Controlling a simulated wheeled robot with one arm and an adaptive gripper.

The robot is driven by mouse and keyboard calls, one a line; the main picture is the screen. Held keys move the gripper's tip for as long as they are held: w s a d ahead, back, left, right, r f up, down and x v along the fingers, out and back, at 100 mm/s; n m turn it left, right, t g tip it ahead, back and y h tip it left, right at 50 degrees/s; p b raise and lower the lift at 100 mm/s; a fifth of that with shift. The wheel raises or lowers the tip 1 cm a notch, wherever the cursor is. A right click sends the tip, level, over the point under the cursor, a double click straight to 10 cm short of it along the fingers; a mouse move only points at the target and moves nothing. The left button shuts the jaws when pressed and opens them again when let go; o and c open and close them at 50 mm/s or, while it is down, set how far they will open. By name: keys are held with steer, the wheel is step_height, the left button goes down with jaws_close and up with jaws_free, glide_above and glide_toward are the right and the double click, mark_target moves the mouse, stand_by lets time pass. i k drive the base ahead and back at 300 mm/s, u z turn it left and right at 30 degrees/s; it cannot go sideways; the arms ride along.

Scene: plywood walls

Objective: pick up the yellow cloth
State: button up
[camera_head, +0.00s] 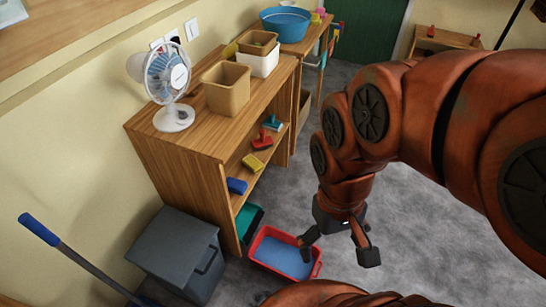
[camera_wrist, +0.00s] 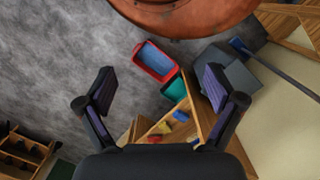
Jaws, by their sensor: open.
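A small yellow item (camera_head: 257,163) lies on the open shelf of the wooden cabinet, between a blue item and a red one. It also shows small in the wrist view (camera_wrist: 181,116). A second yellow patch (camera_head: 230,50) shows on the cabinet top behind the tan bin, partly hidden. I cannot tell which of these is the cloth. My gripper (camera_head: 337,247) is open and empty, pointing down to the right of the cabinet and apart from both. In the wrist view its two fingers (camera_wrist: 159,84) are spread wide.
A red tray (camera_head: 259,243) with blue inside and a grey bin (camera_head: 177,251) stand on the floor. The grey floor right of the cabinet looks clear.

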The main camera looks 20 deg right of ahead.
mark_target(251, 163)
steer(key=u, duration=2.45)
steer(key=k, duration=0.65)
steer(key=z, duration=0.95)
